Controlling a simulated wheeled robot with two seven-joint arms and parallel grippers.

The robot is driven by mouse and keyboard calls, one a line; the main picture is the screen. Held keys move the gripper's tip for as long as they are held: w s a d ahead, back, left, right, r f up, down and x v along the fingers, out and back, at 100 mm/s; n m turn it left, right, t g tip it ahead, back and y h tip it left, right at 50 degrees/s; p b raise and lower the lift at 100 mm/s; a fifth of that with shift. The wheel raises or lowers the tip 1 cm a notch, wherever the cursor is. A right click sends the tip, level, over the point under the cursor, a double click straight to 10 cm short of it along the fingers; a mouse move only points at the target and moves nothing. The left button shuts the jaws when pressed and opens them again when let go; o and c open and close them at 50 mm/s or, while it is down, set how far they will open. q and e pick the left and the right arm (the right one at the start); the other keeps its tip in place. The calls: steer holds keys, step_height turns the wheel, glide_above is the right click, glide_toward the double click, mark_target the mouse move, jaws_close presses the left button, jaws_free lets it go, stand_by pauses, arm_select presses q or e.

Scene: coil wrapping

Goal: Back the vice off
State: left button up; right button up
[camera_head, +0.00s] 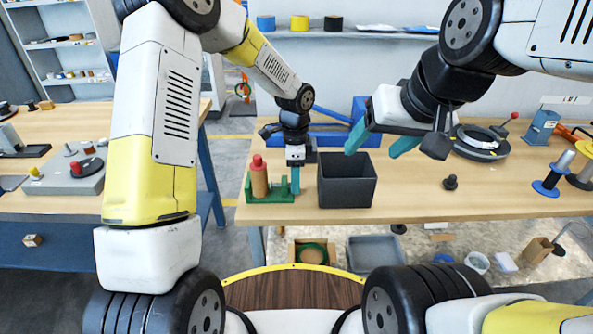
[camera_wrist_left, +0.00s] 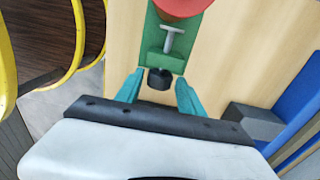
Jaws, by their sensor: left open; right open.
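The green vice (camera_head: 270,197) stands at the left front of the far bench and holds an upright brown cylinder with a red top (camera_head: 259,176). In the left wrist view the vice (camera_wrist_left: 160,62) shows a grey screw (camera_wrist_left: 170,40) and a black knob (camera_wrist_left: 159,79) at its near end. My left gripper (camera_head: 295,181) points down at the vice's right end. Its teal fingers are open, one on each side of the knob, with gaps visible. My right gripper (camera_head: 380,146) is open and empty above the bench, behind and right of the black bin.
The black open bin (camera_head: 347,195) stands just right of my left gripper. A blue frame (camera_head: 336,139) lies behind it. A black ring-shaped fixture (camera_head: 481,143) and spools (camera_head: 547,187) are at the right. The front middle-right bench is mostly clear, with a small black knob (camera_head: 450,183).

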arm_select(q)
steer(key=shift+w, duration=0.1)
steer(key=shift+w+f+g, duration=0.15)
steer(key=shift+w+g, duration=0.1)
steer(key=shift+g, duration=1.55)
steer(key=c, duration=0.8)
steer(key=t, duration=0.2)
steer(key=shift+s+r+t, duration=0.2)
steer(key=shift+s+t, duration=0.15)
steer(key=shift+t, duration=0.55)
